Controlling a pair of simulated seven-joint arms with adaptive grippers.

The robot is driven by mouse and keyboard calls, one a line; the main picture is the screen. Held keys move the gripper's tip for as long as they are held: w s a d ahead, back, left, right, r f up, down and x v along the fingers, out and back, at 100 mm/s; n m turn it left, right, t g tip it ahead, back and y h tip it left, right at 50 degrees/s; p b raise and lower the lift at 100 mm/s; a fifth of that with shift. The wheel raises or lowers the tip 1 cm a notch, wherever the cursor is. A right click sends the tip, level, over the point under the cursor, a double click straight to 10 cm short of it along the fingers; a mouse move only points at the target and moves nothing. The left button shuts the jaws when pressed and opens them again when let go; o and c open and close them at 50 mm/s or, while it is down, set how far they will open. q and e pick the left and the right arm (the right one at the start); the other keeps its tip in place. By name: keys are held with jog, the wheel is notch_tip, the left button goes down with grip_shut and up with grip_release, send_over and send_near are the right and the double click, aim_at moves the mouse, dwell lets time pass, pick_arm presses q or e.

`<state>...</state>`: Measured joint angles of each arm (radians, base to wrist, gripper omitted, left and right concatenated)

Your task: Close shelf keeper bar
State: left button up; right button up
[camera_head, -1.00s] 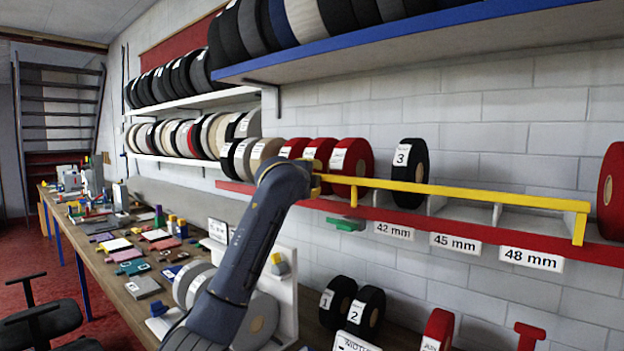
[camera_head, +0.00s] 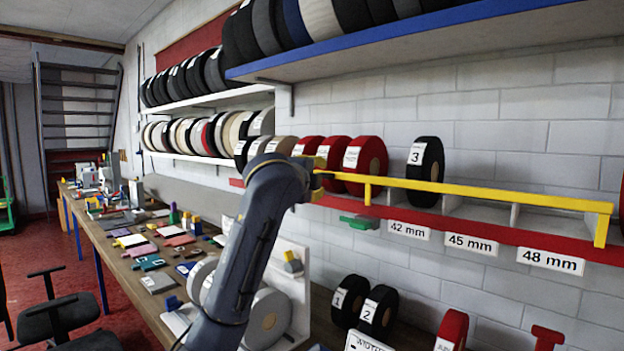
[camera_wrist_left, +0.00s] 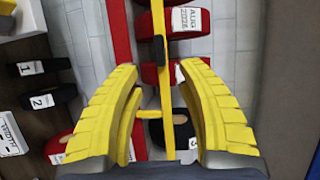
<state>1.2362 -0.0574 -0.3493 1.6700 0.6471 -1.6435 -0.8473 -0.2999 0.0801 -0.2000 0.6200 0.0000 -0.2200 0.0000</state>
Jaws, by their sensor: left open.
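The yellow keeper bar (camera_head: 490,191) runs along the front of the red-edged shelf (camera_head: 470,229), its right end bent down over the red edge. A short yellow post (camera_head: 368,190) drops from it near its left part. My left gripper (camera_head: 318,184) is at the bar's left visible part, mostly hidden by my wrist in the head view. In the left wrist view, its yellow fingers (camera_wrist_left: 160,85) are open, one on each side of the bar (camera_wrist_left: 158,22). I cannot tell whether they touch it. The bar's left end is hidden. My right gripper is not in view.
Red rolls (camera_head: 366,165) and a black roll marked 3 (camera_head: 425,170) stand on the shelf behind the bar. Compartments to their right look empty. A blue-edged shelf (camera_head: 420,47) hangs above. Black rolls 1 and 2 (camera_head: 378,311) stand below on the cluttered bench.

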pick_arm(q)
jog(key=shift+v, duration=1.3)
